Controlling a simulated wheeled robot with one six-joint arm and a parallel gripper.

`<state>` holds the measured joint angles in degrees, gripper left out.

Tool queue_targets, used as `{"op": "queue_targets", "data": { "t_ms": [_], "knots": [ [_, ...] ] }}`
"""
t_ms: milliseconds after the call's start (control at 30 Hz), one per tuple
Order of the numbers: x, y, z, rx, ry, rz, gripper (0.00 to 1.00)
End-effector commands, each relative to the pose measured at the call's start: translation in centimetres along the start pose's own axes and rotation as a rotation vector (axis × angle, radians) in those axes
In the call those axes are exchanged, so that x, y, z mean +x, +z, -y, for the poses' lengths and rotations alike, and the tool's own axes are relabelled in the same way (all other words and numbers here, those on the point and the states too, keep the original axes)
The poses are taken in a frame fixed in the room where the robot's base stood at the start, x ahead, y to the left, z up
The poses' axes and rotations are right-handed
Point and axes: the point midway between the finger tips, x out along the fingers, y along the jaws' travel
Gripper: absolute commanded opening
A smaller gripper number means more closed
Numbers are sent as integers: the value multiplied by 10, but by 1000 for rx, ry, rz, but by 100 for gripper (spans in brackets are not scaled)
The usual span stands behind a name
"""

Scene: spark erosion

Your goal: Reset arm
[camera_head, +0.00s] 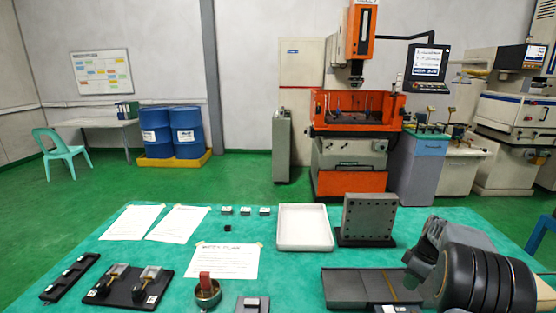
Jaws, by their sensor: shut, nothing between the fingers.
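Part of my arm (485,278) shows at the lower right, as thick dark rounded links with a grey section on their left. It covers the right part of the teal table (185,255). No gripper fingers show in this view.
On the table are a white tray (303,245), an upright grey plate with holes (369,217), paper sheets (133,222), small blocks (227,210) and black fixtures (127,285). An orange machine (350,180) and blue drums (187,132) stand behind. Green floor (225,182) separates them.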

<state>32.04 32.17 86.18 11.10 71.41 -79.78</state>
Motion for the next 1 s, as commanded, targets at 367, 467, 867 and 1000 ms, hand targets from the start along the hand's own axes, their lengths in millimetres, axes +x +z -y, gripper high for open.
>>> {"op": "queue_targets", "data": {
  "t_ms": [367, 467, 867, 1000],
  "knots": [
    [-13, -22, 161, 837, 235, -24, 0],
    [-12, -23, 204, 907, 285, -78, 0],
    [-21, -25, 296, 739, 368, -242, 0],
    [-27, -30, 302, 709, 375, -270, 0]
  ]
}}
